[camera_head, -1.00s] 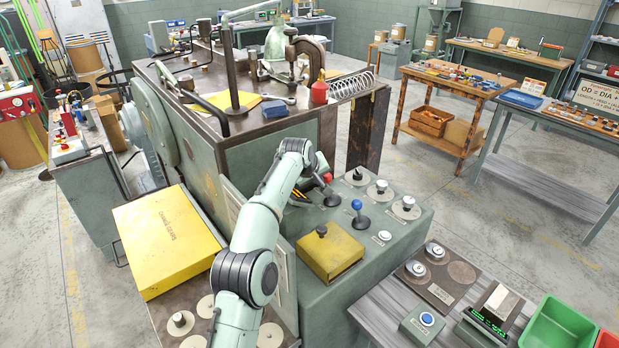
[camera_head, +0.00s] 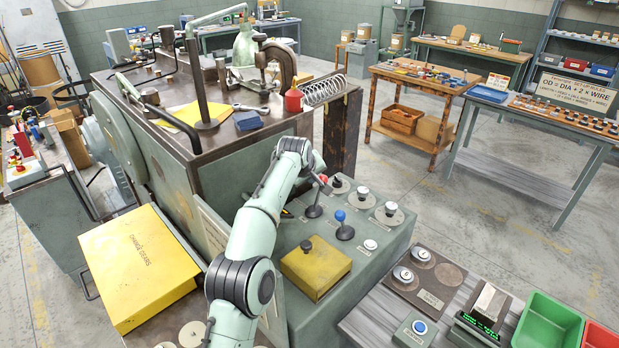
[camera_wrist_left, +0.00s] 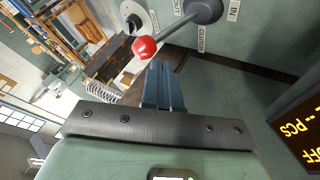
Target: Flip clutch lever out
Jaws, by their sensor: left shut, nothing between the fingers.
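The clutch lever's red knob (camera_head: 323,180) stands over its dark round base (camera_head: 313,211) on the green control panel, with its rod leaning right. In the left wrist view, the red knob (camera_wrist_left: 145,47) is on the OUT-label side of the dark hub (camera_wrist_left: 203,10); the OUT, IN and CLUTCH labels are readable. My left gripper (camera_wrist_left: 163,85) is shut and empty, its blue-grey fingers just beside the knob. Whether they touch it cannot be told. In the head view the arm partly hides the fingers. My right gripper is in neither current view.
A blue-knobbed lever (camera_head: 341,215) stands close by on the panel, with dials (camera_head: 389,209) behind and a yellow box (camera_head: 316,268) in front. The machine table (camera_head: 270,130) with a spring rises behind. A yellow gear box (camera_head: 140,265) lies left.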

